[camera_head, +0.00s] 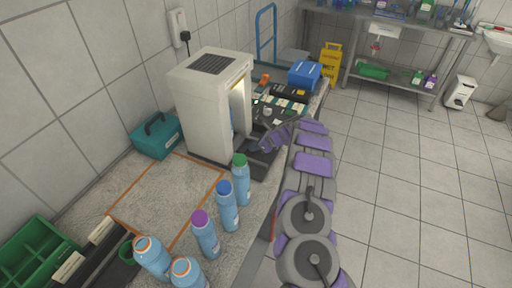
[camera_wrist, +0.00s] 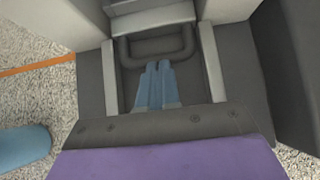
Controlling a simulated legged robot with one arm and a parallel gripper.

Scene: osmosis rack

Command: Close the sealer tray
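The sealer (camera_head: 207,108) is a white box machine with a dark vent on top and a lit opening on its right side. Its dark grey tray (camera_head: 257,168) sticks out at the base. In the wrist view the tray (camera_wrist: 122,88) lies between two light rails, with a dark loop handle (camera_wrist: 157,58) at its far end by the sealer body. My gripper (camera_head: 264,147) is at the sealer's open side, above the tray. In the wrist view my gripper's blue-grey fingers (camera_wrist: 157,68) are together and empty, pointing at the handle. Whether they touch it I cannot tell.
Several blue bottles (camera_head: 227,206) stand along the counter in front of the sealer. A teal box (camera_head: 157,135) stands to its left. A blue box (camera_head: 304,75) and a cluttered dark tray (camera_head: 283,108) are behind it. The floor (camera_head: 400,190) to the right is clear.

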